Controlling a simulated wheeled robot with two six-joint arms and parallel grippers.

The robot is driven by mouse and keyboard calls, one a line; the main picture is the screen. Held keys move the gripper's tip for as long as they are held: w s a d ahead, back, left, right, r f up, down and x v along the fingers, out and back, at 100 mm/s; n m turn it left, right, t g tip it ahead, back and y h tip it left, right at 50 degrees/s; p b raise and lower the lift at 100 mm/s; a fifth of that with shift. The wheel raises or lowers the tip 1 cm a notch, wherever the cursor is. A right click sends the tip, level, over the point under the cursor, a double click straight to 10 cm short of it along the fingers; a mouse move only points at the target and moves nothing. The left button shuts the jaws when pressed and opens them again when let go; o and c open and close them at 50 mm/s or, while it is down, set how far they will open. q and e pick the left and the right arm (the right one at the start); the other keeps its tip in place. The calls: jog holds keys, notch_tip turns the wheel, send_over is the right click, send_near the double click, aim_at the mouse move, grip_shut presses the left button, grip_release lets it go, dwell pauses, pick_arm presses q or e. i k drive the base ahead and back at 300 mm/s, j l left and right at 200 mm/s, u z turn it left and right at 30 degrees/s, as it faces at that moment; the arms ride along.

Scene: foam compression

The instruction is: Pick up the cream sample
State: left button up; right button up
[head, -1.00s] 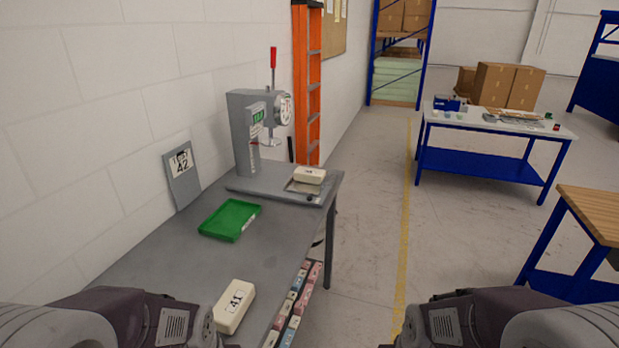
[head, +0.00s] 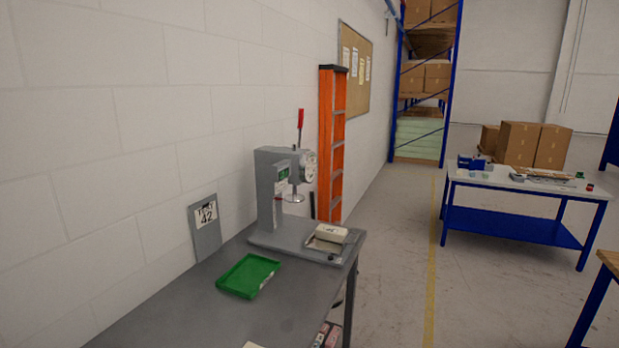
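A cream block (head: 332,232) rests on the small plate at the front of the grey press (head: 268,188), on the far part of the grey table (head: 190,305). A sliver of another cream block (head: 254,345) shows at the bottom edge of the head view; the rest of it is out of frame. Neither of my grippers is in view.
An empty green tray (head: 248,275) lies on the table before the press. An orange ladder (head: 332,145) stands behind the press. Open floor lies right of the table, before a blue-framed table (head: 520,215).

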aim_at(325, 232)
jog(key=i+l+u, duration=0.15)
jog(key=l, duration=0.2)
jog(key=i+l+u, duration=0.2)
jog(key=l, duration=0.2)
jog(key=i+l+u, duration=0.15)
jog(key=l, duration=0.25)
jog(key=l+u, duration=0.2)
jog(key=l, duration=0.2)
jog(key=i+l+u, duration=0.15)
jog(key=l, duration=0.3)
